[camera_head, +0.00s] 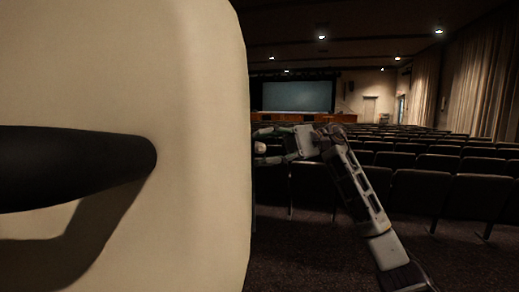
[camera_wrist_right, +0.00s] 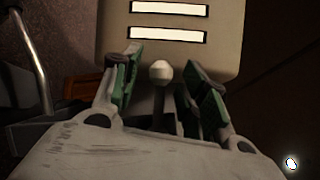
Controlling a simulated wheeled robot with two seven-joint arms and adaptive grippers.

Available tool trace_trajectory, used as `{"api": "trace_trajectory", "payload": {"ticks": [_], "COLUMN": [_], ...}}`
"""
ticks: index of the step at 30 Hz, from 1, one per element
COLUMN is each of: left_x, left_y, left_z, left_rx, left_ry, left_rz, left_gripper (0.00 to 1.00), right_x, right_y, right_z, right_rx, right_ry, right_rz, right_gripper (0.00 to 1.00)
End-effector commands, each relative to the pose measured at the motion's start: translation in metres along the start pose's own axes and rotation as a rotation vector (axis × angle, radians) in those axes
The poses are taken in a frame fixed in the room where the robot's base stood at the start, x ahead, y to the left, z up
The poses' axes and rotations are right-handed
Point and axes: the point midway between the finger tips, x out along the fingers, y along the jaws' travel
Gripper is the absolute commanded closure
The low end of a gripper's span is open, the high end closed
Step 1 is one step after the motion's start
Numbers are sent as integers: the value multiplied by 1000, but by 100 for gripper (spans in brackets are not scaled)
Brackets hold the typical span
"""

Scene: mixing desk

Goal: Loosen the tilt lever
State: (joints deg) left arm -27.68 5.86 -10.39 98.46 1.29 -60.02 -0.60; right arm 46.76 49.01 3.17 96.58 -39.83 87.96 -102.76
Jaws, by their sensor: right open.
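A pale round knob on a dark stem, which looks like the tilt lever (camera_wrist_right: 160,72), stands between the fingers of my right gripper (camera_wrist_right: 165,80) in the wrist view. The fingers have green pads and are open, one on each side of the knob, with gaps visible. In the head view my right gripper (camera_head: 268,146) reaches left toward the edge of a large cream body (camera_head: 205,90), and the pale knob (camera_head: 260,147) shows between its fingers. The lever's base is hidden behind the gripper. My left gripper is not in view.
A thick black bar (camera_head: 70,168) juts across the cream body, very near the head camera. Behind the knob in the wrist view is a beige panel (camera_wrist_right: 170,25) with two bright slots. Rows of dark seats (camera_head: 420,190) fill the hall at right.

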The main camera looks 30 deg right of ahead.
Motion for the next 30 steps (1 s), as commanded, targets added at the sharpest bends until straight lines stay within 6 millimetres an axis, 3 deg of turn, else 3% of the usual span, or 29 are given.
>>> {"api": "trace_trajectory", "payload": {"ticks": [6,17,27,30], "left_x": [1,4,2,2], "left_y": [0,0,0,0], "left_z": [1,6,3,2], "left_rx": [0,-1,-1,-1], "left_ry": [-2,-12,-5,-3], "left_rz": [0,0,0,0], "left_gripper": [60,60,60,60], "right_x": [16,19,18,18], "right_y": [0,0,0,0], "right_z": [0,0,0,0], "right_rx": [1,0,0,0], "right_ry": [-1,-1,-1,-1], "right_rz": [0,0,0,0], "right_gripper": [56,56,99,100]}}
